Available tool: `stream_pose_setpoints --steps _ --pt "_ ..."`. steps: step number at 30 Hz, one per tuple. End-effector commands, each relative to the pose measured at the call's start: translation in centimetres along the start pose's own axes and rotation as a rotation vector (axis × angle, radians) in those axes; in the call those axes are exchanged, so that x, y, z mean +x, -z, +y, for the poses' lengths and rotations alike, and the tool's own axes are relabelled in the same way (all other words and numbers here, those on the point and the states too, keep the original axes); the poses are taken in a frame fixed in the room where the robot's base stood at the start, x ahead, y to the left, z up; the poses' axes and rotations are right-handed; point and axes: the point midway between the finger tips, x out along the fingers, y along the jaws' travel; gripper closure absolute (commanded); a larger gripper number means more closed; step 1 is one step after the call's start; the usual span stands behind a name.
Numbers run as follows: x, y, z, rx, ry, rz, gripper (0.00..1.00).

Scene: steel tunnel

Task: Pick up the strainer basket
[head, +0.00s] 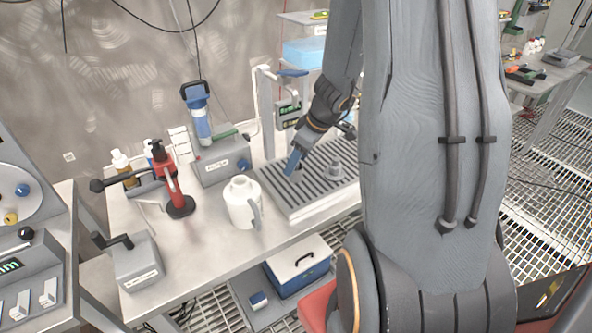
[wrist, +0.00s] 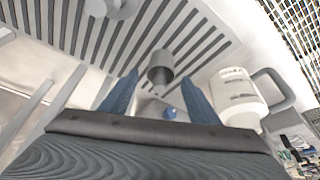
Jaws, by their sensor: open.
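A small grey metal cup (wrist: 160,76), which looks like the strainer basket, stands on the slatted drain tray (head: 302,208). In the wrist view it lies ahead of my gripper (wrist: 158,92), between the lines of its two blue fingers, and nothing is held. In the head view my gripper (head: 293,162) points down over the left part of the tray, and its fingers mostly hide the cup.
A white jug (head: 243,203) stands close left of the tray. A red lever tool (head: 172,185) stands left.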

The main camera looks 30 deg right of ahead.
Motion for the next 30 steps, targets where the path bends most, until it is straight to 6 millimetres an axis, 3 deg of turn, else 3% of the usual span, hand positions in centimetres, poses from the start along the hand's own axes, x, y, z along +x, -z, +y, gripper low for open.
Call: stream_pose_setpoints --steps 4,12,13,21,30 --pt "1.26 -0.03 -0.04 0.001 0.001 -0.001 0.45" --pt "1.5 -0.01 -0.01 0.0 0.0 0.0 0.45" --pt "1.5 -0.01 -0.01 0.0 0.0 0.0 0.46" --pt "1.48 -0.01 -0.01 0.0 0.0 0.0 0.89" --pt "1.34 0.06 0.01 0.0 0.0 0.0 0.92"
